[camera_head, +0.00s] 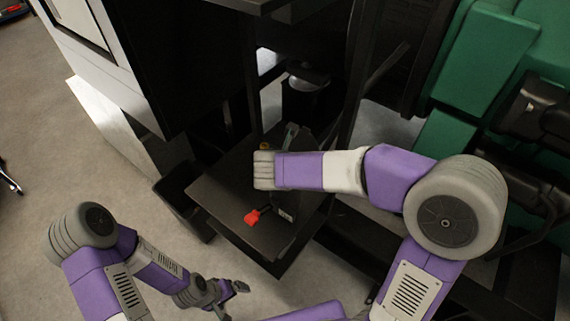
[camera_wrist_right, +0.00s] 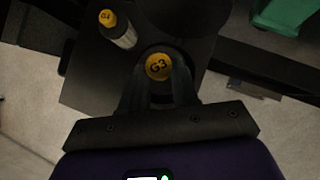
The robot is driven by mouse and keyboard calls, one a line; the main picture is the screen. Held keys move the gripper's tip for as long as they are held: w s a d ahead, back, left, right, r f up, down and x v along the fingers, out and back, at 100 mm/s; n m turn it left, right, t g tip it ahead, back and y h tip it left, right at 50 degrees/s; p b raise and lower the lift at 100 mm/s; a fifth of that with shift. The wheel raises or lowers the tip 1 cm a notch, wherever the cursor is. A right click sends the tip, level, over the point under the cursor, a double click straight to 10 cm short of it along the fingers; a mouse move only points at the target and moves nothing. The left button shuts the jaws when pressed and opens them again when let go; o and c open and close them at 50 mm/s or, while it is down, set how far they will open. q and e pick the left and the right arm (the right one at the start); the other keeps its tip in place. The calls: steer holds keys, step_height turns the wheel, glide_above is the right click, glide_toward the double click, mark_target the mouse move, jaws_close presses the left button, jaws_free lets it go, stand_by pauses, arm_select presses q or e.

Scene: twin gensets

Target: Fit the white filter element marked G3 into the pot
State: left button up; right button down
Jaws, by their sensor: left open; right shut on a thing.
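The filter element marked G3 (camera_wrist_right: 158,67) shows its round yellow end in the right wrist view. My right gripper (camera_wrist_right: 159,82) is shut on it, a dark finger on each side. The element's body below the yellow end is hidden. In the head view my right wrist covers this gripper and the element, above the dark tray. My left gripper (camera_head: 236,297) is open and empty, low over the floor side at the bottom. A dark cylinder with a pale round top (camera_head: 305,84) stands behind the tray. I cannot tell whether it is the pot.
The dark tray (camera_head: 228,197) sticks out from the dark frame. A red-handled thing (camera_head: 256,216) lies on it. A second element (camera_wrist_right: 122,37) with a yellow end, seemingly marked G4, stands near the held one. Green machinery (camera_head: 485,60) fills the upper right. Floor is free at left.

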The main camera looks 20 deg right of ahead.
step_height(320, 180, down, 7)
steer(key=b, duration=0.4)
steer(key=shift+r+b, duration=0.2)
steer(key=shift+b, duration=0.2)
steer(key=shift+f, duration=0.25)
steer(key=shift+s+f+b, duration=0.2)
steer(key=shift+f+b, duration=0.15)
steer(key=shift+f, duration=0.1)
steer(key=c, duration=0.9)
jaws_free()
steer(key=shift+c, duration=0.2)
steer(key=shift+o, duration=0.4)
steer(key=shift+r, duration=0.2)
steer(key=shift+o, duration=0.4)
steer(key=p+v, duration=0.3)
steer(key=v, duration=0.4)
steer(key=shift+r, duration=0.4)
steer(key=shift+a, duration=0.1)
